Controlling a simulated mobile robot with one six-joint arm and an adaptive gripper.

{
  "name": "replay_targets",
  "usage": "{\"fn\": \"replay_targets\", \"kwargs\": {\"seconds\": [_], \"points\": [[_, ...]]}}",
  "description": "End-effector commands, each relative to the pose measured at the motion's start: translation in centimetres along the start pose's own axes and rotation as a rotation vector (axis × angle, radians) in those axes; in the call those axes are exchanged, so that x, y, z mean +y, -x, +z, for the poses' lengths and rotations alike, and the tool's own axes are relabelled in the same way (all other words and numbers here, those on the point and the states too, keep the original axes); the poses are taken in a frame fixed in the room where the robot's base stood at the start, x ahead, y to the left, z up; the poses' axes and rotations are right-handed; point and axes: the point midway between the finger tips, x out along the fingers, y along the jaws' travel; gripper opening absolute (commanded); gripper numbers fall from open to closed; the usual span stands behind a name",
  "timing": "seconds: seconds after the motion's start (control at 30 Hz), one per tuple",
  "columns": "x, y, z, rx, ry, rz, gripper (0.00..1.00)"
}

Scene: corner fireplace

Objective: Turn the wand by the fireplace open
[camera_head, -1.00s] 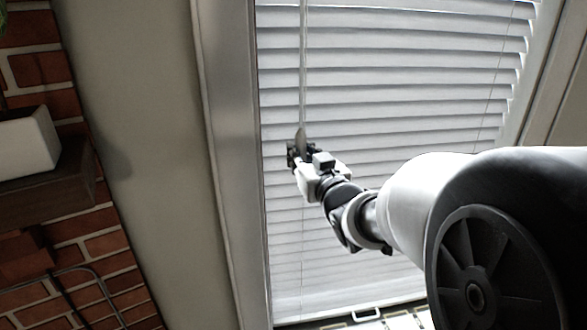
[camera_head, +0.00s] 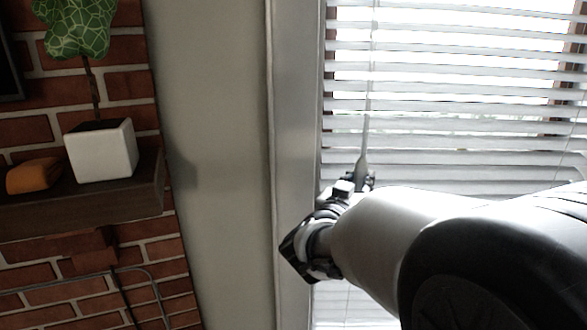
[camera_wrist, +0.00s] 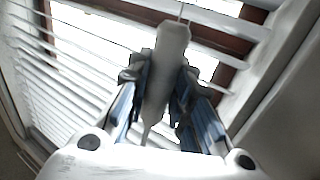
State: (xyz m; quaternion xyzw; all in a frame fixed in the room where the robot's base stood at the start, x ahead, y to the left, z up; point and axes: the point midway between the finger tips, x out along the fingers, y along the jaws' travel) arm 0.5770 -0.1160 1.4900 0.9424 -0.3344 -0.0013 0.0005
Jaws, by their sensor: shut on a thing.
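The wand (camera_head: 363,150) hangs in front of the window blinds (camera_head: 460,135), near the left side of the window frame. Its thicker grey handle is at the lower end in the head view. In the wrist view the wand handle (camera_wrist: 166,75) lies between the two finger pads of my gripper (camera_wrist: 163,95), which is shut on it. In the head view my gripper (camera_head: 358,182) is partly hidden by my own arm. The slats are tilted apart, with bright daylight and brick-red shapes showing between them.
A brick fireplace wall (camera_head: 60,225) stands at the left. Its dark mantel (camera_head: 110,200) holds a white planter (camera_head: 102,150) with a green plant (camera_head: 75,28) and an orange object (camera_head: 33,176). A bare wall strip (camera_head: 215,150) lies between the bricks and window.

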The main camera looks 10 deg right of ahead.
Motion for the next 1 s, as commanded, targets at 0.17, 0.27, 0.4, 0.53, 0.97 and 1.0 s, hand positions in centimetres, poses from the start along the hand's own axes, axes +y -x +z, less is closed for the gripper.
{"fn": "replay_targets", "kwargs": {"seconds": [0.17, 0.27, 0.4, 0.53, 0.97, 1.0], "points": [[-0.33, -0.03, -0.56, 0.0, 0.004, 0.153, 0.0], [-0.28, -0.04, -0.5, 0.001, 0.002, 0.229, 0.0], [-0.21, -0.09, -0.43, 0.002, 0.002, 0.317, 0.0], [-0.18, -0.08, -0.39, 0.003, -0.001, 0.377, 0.0], [-0.07, -0.11, -0.31, 0.006, -0.003, 0.448, 0.0], [-0.07, -0.11, -0.32, 0.006, -0.003, 0.448, 0.0]]}}
